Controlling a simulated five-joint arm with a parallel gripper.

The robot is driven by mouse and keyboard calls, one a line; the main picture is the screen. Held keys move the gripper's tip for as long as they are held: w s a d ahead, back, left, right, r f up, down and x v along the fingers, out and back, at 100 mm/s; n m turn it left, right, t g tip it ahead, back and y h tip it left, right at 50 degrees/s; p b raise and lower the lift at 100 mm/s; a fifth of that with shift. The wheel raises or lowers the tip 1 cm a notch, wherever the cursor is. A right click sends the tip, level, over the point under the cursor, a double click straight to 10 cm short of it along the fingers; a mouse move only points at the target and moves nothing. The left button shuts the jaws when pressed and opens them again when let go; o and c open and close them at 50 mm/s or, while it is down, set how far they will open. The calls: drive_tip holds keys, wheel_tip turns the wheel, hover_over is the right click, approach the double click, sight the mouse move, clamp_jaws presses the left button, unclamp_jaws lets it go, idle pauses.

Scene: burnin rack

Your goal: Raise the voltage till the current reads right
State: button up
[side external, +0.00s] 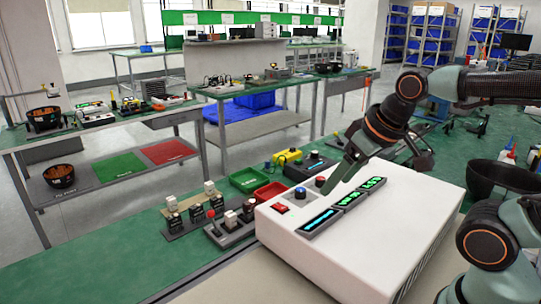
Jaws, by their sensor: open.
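A white power supply box (345,245) stands on the green bench in front of my arm. Its sloped top has a lit display strip with green digits (360,193), too small to read surely, and a blue-lit bar display (320,222). A blue knob (300,192), a second red-and-blue knob (320,181) and a red switch (280,208) sit along its far edge. My gripper (348,172) is over the box, its fingers pointing down near the second knob. It is open. Whether a finger touches the knob cannot be told.
Beside the box on the bench are test fixtures with small blocks (230,220), a green tray (249,179), a red tray (270,192) and a yellow item (287,157). A black bowl (492,177) is at the right. Other benches stand behind, across an open floor.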

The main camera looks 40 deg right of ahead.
idle(0.9)
drive_tip(key=w+d+r+n+g, duration=0.2)
drive_tip(key=w+d+r+g, duration=0.15)
drive_tip(key=w+d, duration=0.5)
drive_tip(key=n+g, duration=0.2)
drive_tip(key=g, duration=0.1)
approach(321, 178)
drive_tip(key=shift+t, duration=0.25)
drive_tip(key=f, duration=0.9)
drive_tip(key=shift+s, duration=0.4)
clamp_jaws()
